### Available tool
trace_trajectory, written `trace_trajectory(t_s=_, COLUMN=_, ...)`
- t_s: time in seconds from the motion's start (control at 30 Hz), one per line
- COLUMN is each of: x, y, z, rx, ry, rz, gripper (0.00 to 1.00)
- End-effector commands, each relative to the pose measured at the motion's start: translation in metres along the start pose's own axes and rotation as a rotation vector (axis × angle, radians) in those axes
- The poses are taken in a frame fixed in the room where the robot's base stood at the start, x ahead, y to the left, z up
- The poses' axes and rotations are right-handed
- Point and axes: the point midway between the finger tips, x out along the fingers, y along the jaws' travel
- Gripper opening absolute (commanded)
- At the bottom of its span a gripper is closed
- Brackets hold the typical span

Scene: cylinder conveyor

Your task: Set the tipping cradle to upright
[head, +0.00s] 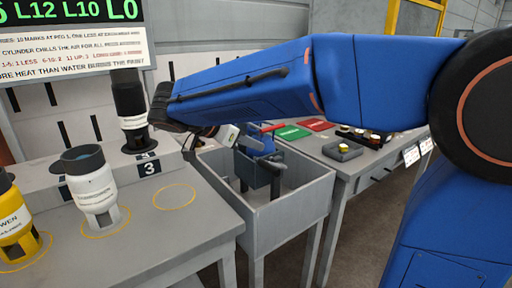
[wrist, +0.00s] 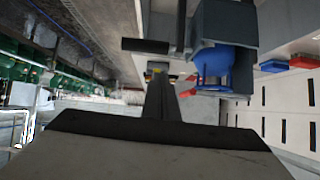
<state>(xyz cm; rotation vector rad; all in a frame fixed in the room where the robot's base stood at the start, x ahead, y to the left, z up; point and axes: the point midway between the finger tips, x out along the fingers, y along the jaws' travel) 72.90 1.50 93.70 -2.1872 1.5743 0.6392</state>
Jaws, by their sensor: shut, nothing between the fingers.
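My gripper is at the end of the blue arm, above the left rim of the bin, and is largely hidden in the head view. In the wrist view my gripper (wrist: 160,85) is shut and empty, left of the cradle and apart from it in the picture.
An empty yellow ring (head: 174,197) is clear. A side table carries green (head: 288,132) and red (head: 315,124) mats and a tray (head: 342,150).

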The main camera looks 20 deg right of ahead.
Motion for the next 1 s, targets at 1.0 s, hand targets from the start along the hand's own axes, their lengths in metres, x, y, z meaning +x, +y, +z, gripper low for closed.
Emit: trace_trajectory(t_s=1.0, x=-0.058, y=0.001, z=0.052, rx=0.002, ry=0.001, rz=0.001, gripper=0.00)
